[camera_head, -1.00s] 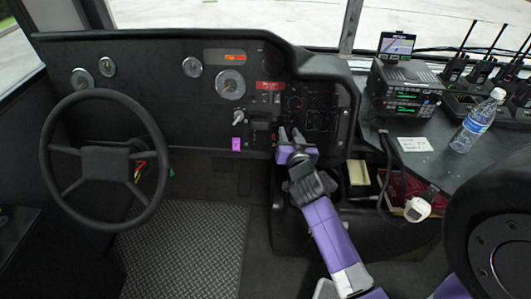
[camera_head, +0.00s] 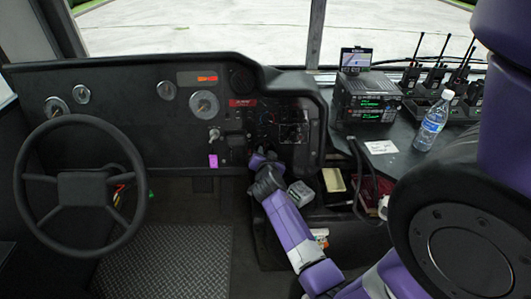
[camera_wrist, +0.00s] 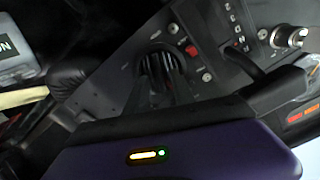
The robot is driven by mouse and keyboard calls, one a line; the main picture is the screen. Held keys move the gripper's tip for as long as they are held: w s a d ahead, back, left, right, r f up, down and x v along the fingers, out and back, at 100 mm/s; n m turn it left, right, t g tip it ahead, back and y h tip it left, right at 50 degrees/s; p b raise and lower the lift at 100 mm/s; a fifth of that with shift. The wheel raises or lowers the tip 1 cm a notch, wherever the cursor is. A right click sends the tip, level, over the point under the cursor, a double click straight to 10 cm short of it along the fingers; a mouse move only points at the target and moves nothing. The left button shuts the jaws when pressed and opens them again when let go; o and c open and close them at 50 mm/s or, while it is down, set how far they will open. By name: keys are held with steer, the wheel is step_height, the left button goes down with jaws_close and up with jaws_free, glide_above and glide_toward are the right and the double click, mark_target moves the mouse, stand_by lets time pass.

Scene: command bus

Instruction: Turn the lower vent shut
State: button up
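The lower vent (camera_wrist: 161,64) is a round dark vent with slats on the dash panel in the wrist view. My gripper (camera_wrist: 160,86) reaches up to it, with one dark finger on each side of its lower part and a gap between the fingers. I cannot tell whether the fingertips touch the vent. In the head view my gripper (camera_head: 263,157) is at the lower edge of the dash's centre panel, and the vent is too small or hidden to make out there.
The dash panel (camera_wrist: 215,35) around the vent has a red button (camera_wrist: 191,50), a knob (camera_wrist: 298,38) and a dark lever (camera_wrist: 270,90). The steering wheel (camera_head: 82,185) is at left. A radio unit (camera_head: 368,98) and a bottle (camera_head: 434,120) stand on the right-hand shelf.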

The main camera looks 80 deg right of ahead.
steer(key=shift+w+d+f, duration=0.15)
steer(key=shift+d+f, duration=0.1)
steer(key=shift+d, duration=0.4)
jaws_close()
steer(key=shift+n, duration=0.3)
steer(key=n, duration=0.5)
steer(key=shift+w+a+r, duration=0.1)
steer(key=shift+w, duration=0.1)
steer(key=n+p, duration=0.1)
steer(key=n, duration=0.5)
steer(key=shift+w, duration=0.1)
steer(key=shift+n, duration=0.3)
jaws_free()
